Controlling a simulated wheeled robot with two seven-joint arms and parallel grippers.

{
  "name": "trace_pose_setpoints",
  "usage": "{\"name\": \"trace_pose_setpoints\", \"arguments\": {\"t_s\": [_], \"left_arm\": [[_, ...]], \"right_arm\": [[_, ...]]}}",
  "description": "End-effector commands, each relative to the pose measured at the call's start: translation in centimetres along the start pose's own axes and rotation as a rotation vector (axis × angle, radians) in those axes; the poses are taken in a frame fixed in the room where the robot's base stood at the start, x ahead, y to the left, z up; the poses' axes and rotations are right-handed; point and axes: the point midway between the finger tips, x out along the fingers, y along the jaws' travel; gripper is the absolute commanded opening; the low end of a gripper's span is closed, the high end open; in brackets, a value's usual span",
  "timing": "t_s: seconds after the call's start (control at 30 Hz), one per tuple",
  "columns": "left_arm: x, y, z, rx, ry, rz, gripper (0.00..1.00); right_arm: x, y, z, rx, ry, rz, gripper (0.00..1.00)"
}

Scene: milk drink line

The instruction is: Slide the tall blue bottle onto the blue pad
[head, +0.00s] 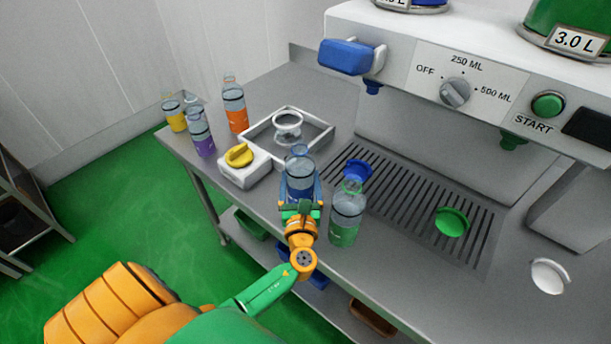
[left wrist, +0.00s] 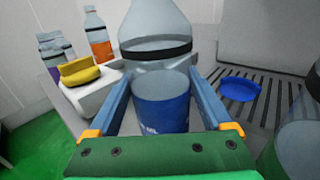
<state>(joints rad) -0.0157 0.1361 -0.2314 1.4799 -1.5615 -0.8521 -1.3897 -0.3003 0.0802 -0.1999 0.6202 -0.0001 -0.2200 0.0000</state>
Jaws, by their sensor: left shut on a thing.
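The tall blue bottle (head: 299,168) stands upright on the steel counter, clear above with a blue lower part. My left gripper (head: 300,190) is shut on it, with a blue finger on each side. In the left wrist view the bottle (left wrist: 160,95) stands between the two fingers (left wrist: 162,100). The round blue pad (head: 358,170) lies on the slatted drain grate, to the right of the bottle and a little behind it. The pad also shows in the left wrist view (left wrist: 238,90), apart from the bottle. My right gripper is in neither view.
A green bottle (head: 345,218) stands close to the right of my left gripper. A green pad (head: 452,222) lies farther right on the grate (head: 410,205). A white box with a yellow knob (head: 239,155) and a white tray (head: 328,132) are on the left, with orange (head: 236,112) and purple (head: 201,138) bottles beyond.

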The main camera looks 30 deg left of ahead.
Motion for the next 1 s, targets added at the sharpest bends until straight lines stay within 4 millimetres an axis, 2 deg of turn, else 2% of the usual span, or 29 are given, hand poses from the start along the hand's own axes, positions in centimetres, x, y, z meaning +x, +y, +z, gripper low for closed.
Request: {"name": "trace_pose_setpoints", "arguments": {"t_s": [0.33, 0.37, 0.4, 0.43, 0.67, 1.0], "left_arm": [[-0.3, 0.4, 0.0, -0.001, 0.001, -0.001, 0.31], [-0.3, 0.4, 0.0, -0.001, 0.001, -0.001, 0.87], [-0.3, 0.4, 0.0, -0.001, 0.001, -0.001, 0.97], [-0.3, 0.4, 0.0, -0.001, 0.001, -0.001, 1.0], [-0.5, 0.4, 0.0, -0.001, 0.001, -0.001, 1.0], [-6.6, 0.4, -0.3, -0.002, 0.002, -0.001, 1.0]], "right_arm": [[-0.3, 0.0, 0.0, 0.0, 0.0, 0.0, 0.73], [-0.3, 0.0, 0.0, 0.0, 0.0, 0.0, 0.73], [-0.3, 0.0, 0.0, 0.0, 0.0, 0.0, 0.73], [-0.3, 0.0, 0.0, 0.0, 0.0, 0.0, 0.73], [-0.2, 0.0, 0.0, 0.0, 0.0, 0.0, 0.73], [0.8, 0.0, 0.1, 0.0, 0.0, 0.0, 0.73]]}}
